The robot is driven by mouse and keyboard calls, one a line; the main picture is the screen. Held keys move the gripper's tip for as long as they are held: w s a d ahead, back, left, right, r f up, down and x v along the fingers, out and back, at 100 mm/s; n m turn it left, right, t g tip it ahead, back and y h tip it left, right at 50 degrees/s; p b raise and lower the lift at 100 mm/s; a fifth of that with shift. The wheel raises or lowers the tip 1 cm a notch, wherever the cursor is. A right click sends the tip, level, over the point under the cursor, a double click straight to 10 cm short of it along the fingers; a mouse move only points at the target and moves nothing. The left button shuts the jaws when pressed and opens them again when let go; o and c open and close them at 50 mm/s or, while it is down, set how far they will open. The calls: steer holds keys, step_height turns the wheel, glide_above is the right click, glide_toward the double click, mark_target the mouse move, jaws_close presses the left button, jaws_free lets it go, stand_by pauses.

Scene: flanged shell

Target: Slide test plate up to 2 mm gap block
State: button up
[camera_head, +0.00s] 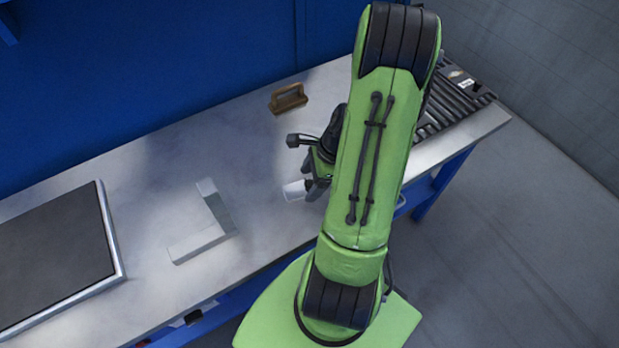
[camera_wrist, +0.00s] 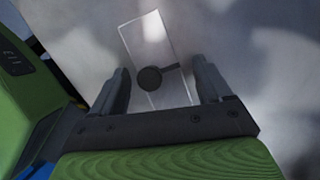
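The likely test plate (camera_wrist: 147,35) is a pale, flat rectangle with a dark round knob (camera_wrist: 150,79) on a short stem. In the wrist view it lies tilted beyond and between my fingers. In the head view a pale plate (camera_head: 295,189) shows beside my gripper (camera_head: 312,182), which my arm largely hides. My gripper in the wrist view (camera_wrist: 160,68) is open, with a finger on each side of the knob and visible space beside it. A grey L-shaped piece (camera_head: 213,211) lies on the bench to the left; I cannot tell whether it is the gap block.
The grey metal bench (camera_head: 150,165) has clear room between the L-shaped piece and my gripper. A dark framed slab (camera_head: 55,250) is at the left, a brown handled object (camera_head: 288,98) at the back, and a dark ribbed unit (camera_head: 455,100) at the right end.

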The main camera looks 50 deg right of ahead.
steer(key=shift+o, duration=0.3)
steer(key=shift+a, duration=0.1)
steer(key=p+v, duration=0.5)
steer(key=v, duration=1.1)
steer(key=shift+w, duration=0.1)
step_height(320, 180, up, 5)
steer(key=n+h, duration=0.1)
steer(key=n, duration=0.5)
glide_above(307, 185)
steer(key=a+r+n+h, duration=0.2)
steer(key=a+r+n, duration=0.3)
steer(key=a+n, duration=0.35)
steer(key=s+a+r+n+t, duration=0.2)
steer(key=s+a+r+n, duration=0.2)
steer(key=n, duration=0.7)
steer(key=s+a, duration=0.2)
steer(key=a, duration=0.2)
steer(key=shift+s+a+t, duration=0.15)
steer(key=shift+s+t, duration=0.05)
steer(key=shift+t, duration=0.2)
